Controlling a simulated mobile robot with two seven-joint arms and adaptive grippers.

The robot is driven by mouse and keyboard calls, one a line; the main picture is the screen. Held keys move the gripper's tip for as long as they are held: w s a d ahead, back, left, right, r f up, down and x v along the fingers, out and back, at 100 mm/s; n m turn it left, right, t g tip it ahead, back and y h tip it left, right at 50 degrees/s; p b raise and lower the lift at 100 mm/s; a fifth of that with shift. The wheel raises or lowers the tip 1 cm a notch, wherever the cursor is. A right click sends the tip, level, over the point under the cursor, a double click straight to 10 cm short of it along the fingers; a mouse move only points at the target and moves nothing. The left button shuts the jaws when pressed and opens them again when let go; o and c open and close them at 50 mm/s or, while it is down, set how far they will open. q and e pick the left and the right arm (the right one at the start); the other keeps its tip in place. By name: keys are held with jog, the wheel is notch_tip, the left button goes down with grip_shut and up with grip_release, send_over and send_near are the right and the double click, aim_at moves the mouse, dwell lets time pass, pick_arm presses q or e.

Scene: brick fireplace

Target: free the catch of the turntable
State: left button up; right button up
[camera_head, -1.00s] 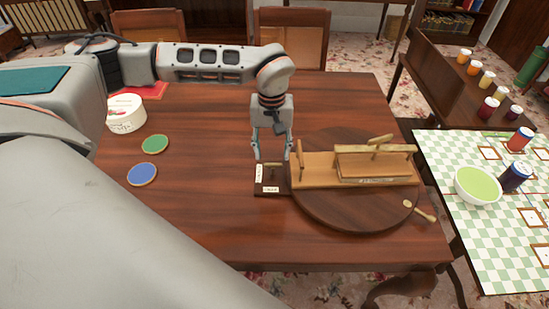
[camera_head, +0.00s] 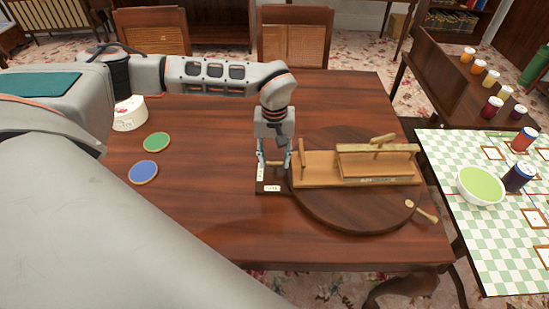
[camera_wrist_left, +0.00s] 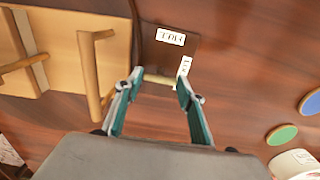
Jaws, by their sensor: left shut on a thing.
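The turntable (camera_head: 340,215) is a dark round wooden disc on the table. A tan wooden block assembly (camera_head: 355,165) with upright handles rests on it. Beside its left edge is the catch's small dark plate (camera_head: 283,180) with two white labels; it also shows in the left wrist view (camera_wrist_left: 155,55). My left gripper (camera_head: 274,163) points down over this plate. In the left wrist view its fingertips (camera_wrist_left: 160,80) are on either side of a short pale catch lever (camera_wrist_left: 160,83), shut on it. The fingers partly hide the lever in the head view. My right gripper is out of view.
A peg handle (camera_head: 427,216) sticks out at the turntable's right front. Green (camera_head: 156,142) and blue (camera_head: 143,172) discs and a white tub (camera_head: 130,118) lie left. A checked side table (camera_head: 490,255) with a bowl stands right.

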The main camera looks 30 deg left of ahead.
pick_arm(q)
jog(key=shift+r+n+p, duration=0.15)
jog(key=shift+n+p, duration=0.55)
jog(key=shift+n, duration=0.4)
jog(key=n+p, duration=0.1)
jog(key=n, duration=0.1)
jog(key=shift+n, duration=0.3)
jog(key=n+p, duration=0.1)
jog(key=n, duration=0.4)
jog(key=shift+p, duration=0.4)
jog(key=shift+n, duration=0.7)
jog(key=n, duration=0.3)
jog(key=shift+n, duration=0.3)
jog(key=shift+n+p, duration=0.35)
jog(key=shift+n, duration=1.15)
